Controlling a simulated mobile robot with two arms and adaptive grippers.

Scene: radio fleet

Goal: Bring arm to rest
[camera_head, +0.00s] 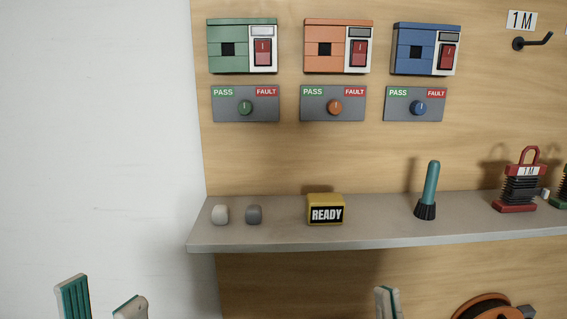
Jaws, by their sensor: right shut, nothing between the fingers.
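My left gripper (102,300) shows at the bottom left edge, in front of the white wall. Its two fingertips stand apart with nothing visible between them. My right gripper (387,303) shows only its tip at the bottom edge, right of the middle, below the shelf (350,240). It is shut and empty. The rest of both arms is out of view. Neither gripper appears to touch anything.
On the shelf stand a white and a grey knob, a yellow READY block (325,210), a teal brush (429,190) and a red-framed coil (520,183). Green, orange and blue radios (425,48) hang above PASS/FAULT panels. An orange reel (490,305) is at the bottom right.

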